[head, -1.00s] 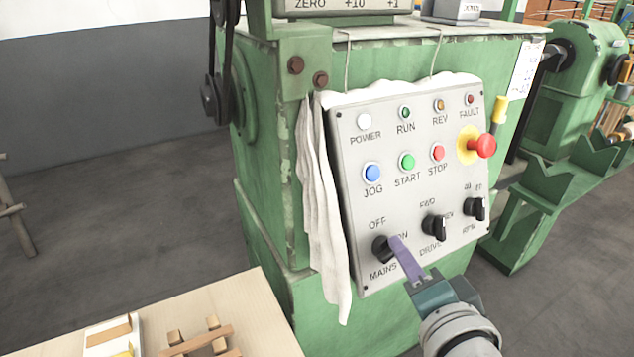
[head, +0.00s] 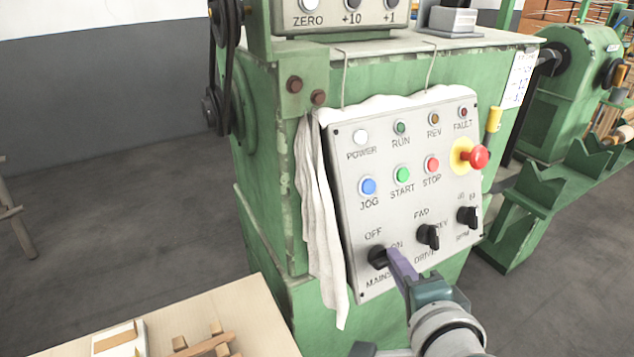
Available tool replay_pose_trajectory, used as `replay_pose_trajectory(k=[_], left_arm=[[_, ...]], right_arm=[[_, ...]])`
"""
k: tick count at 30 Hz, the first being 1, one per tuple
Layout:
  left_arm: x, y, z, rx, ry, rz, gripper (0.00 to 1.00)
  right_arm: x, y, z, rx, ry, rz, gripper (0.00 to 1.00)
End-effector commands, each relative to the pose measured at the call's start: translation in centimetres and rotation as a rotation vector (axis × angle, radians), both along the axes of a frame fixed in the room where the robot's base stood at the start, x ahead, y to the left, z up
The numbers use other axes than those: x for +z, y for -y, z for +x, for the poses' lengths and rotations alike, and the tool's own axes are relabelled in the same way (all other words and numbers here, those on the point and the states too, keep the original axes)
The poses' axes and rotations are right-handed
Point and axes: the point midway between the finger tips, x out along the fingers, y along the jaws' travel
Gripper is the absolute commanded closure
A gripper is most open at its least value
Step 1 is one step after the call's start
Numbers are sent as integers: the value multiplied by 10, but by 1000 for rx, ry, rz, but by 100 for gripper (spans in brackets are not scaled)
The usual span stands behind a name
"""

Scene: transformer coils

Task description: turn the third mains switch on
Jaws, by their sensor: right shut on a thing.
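The mains switch (head: 378,257) is a black rotary knob at the lower left of a grey control panel (head: 350,220), with OFF printed above it and ON to its right. My right gripper (head: 391,254) reaches in from the lower right, with its purple fingers at the right side of this knob. It is shut on the knob, and the fingers hide part of it. Which way the knob points is hard to tell. Only one knob marked MAINS shows. My left gripper is not in view.
The drive knob (head: 428,236) and another black knob (head: 467,216) sit to the right. A red emergency button (head: 474,157) stands out above them. A white cloth (head: 318,200) hangs at the panel's left edge. A wooden table (head: 255,310) is at the lower left.

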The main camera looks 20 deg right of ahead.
Motion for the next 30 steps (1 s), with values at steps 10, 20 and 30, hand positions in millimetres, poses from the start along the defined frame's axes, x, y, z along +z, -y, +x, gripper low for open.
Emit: replay_pose_trajectory(k=[10,20,30], left_arm=[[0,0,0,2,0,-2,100],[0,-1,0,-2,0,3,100],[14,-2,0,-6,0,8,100]], right_arm=[[0,0,0,-2,0,3,67],[0,0,-1,-1,0,1,56],[18,-15,-44,-2,-3,3,56]])
